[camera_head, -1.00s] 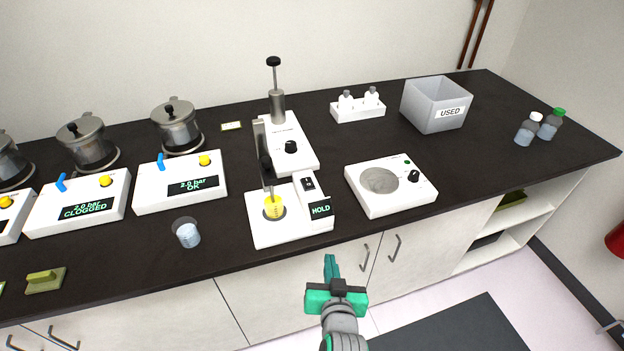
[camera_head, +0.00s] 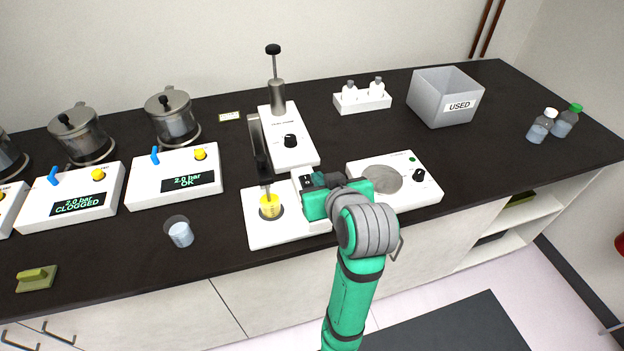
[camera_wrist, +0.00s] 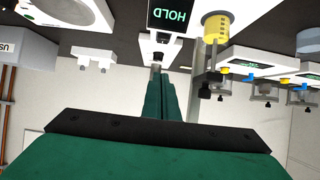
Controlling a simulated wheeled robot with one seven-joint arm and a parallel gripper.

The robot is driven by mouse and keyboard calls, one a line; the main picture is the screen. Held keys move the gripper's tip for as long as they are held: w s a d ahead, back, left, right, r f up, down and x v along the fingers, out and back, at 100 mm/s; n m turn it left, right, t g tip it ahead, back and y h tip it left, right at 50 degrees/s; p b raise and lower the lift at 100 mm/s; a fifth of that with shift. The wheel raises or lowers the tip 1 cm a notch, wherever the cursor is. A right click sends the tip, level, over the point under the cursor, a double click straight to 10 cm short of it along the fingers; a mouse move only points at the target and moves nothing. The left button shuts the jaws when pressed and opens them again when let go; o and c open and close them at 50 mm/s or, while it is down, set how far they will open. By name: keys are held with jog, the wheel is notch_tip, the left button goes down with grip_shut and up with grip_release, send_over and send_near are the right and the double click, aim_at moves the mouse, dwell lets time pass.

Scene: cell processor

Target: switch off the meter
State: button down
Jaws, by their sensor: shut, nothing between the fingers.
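The meter (camera_head: 285,232) is a white unit on the counter, with a yellow-filled cup (camera_head: 269,207) in it and a dark probe above the cup. Its display reads HOLD in the wrist view (camera_wrist: 172,16). Its black rocker switch (camera_head: 306,181) shows just left of my gripper; whether it is pressed cannot be told. My gripper (camera_head: 318,180) is shut and empty, over the meter's right part, and hides the display in the head view. In the wrist view the closed fingertips (camera_wrist: 157,70) point toward the switch area. Contact cannot be told.
A white stirrer-like unit (camera_head: 425,193) with a round plate and a knob is close to the right. A clear cup (camera_head: 180,234) and pressure boxes (camera_head: 178,188) are to the left. A grey USED bin (camera_head: 430,105) stands back right.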

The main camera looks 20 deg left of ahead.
send_over(310, 184)
jog(key=s, duration=0.1)
jog(key=f, duration=0.4)
jog(key=shift+s+a+f, duration=0.1)
jog(key=shift+s+f, duration=0.1)
jog(key=shift+f, duration=0.2)
jog(key=f, duration=0.3)
jog(key=shift+d, duration=0.3)
jog(key=shift+s+f, duration=0.25)
jog(key=shift+f, duration=0.25)
jog(key=shift+s+d+f, duration=0.1)
jog(key=shift+f, duration=0.25)
jog(key=shift+r, duration=0.2)
jog(key=shift+r, duration=0.65)
